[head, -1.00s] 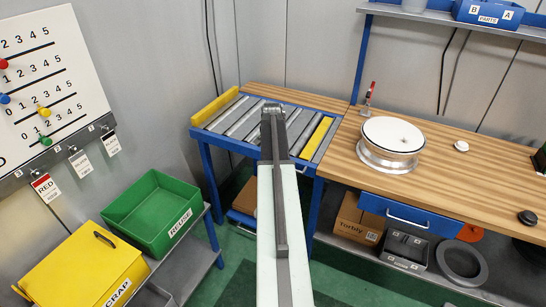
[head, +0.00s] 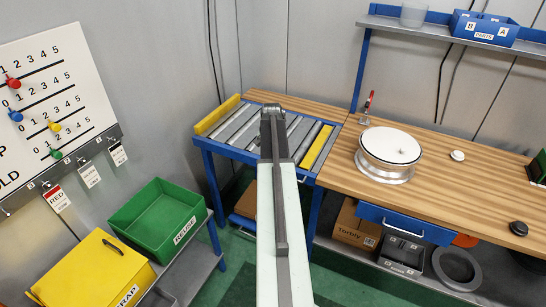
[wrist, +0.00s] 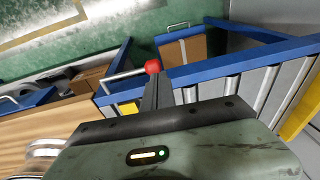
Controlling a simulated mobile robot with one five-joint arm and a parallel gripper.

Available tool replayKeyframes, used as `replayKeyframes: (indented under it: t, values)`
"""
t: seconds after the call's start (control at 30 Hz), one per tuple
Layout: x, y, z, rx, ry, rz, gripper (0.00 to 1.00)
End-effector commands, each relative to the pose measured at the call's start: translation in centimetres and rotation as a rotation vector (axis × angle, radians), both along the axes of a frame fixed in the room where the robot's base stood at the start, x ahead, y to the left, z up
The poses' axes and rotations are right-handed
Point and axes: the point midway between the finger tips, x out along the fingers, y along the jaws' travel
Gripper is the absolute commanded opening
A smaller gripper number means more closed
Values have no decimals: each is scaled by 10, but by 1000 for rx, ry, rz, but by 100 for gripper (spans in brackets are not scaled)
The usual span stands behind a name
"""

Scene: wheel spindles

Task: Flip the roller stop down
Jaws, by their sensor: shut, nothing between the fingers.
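The roller table has a blue frame (head: 235,152), grey rollers, and a yellow bar (head: 317,148) across its bench-side end. In the wrist view, part of that bar (wrist: 128,107) shows beside my fingers. A metal rod with a red ball (wrist: 152,66) shows there too, over the blue front rail; I cannot tell whether it belongs to the stop. My gripper (head: 272,108) is shut and empty, over the rollers in the head view. Its dark fingers (wrist: 160,80) appear close to the red ball; contact cannot be told. My arm hides the middle of the table front.
A second yellow bar (head: 217,114) edges the table's left end. The wooden bench (head: 460,185) on the right holds a white-topped wheel (head: 389,150) and a red-handled clamp (head: 369,95). Green (head: 158,218) and yellow (head: 95,270) bins stand left. Green floor is open in front.

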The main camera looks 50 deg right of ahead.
Motion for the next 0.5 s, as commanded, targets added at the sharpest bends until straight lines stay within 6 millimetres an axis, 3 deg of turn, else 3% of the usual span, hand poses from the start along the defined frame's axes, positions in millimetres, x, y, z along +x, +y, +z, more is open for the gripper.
replayKeyframes:
  t: [0.03,0.2,0.33,0.5]
  values:
    - [0,2,25,0,0,0,0]
    - [1,9,61,0,-1,1,0]
    - [1,12,74,-1,-2,2,0]
    - [2,12,74,-1,-2,2,0]
